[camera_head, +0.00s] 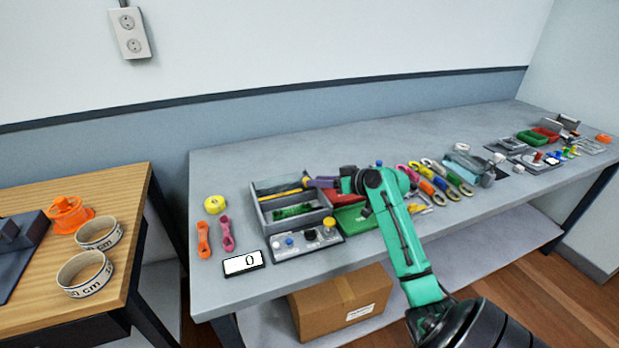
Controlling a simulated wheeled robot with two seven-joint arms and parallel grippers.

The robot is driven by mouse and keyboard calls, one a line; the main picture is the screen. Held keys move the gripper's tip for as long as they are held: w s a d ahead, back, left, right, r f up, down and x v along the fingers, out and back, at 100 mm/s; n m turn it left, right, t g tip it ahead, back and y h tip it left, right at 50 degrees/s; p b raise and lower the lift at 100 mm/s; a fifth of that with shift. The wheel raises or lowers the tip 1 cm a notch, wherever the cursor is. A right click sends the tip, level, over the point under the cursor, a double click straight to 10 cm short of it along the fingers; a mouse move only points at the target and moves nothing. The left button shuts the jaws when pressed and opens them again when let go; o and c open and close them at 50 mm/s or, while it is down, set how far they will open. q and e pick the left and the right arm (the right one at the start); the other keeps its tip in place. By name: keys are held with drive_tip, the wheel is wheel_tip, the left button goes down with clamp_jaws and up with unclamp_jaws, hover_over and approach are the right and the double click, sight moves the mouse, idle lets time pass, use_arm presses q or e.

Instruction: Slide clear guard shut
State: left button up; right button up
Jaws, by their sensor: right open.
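I cannot make out a clear guard for certain at this size. A pale, partly see-through piece (466,160) sits over a grey device on the right half of the grey bench, but I cannot tell whether it is the guard or how it stands. My right arm, green, reaches in from the lower right. My right gripper (347,182) is open above the middle of the bench, by a green bin (355,218), and partly hides what lies there. The gripper is well to the left of the pale piece. My left gripper is out of view.
A grey divided tray (262,215), a panel with knobs (290,251) and a white display reading 0 (243,263) stand left of my gripper. Colored straps (437,182) and small parts crowd the right. The bench's back strip is clear. A cardboard box (340,302) sits below.

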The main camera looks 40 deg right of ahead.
sight(310, 188)
drive_tip(key=x, duration=0.3)
drive_tip(key=shift+w+a, duration=0.1)
drive_tip(key=shift+w, duration=0.15)
drive_tip(key=shift+f, duration=0.15)
drive_tip(key=shift+c, duration=0.7)
drive_tip(key=c, duration=0.5)
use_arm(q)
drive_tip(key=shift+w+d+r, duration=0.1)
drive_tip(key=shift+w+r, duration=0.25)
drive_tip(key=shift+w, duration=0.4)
use_arm(e)
clamp_jaws()
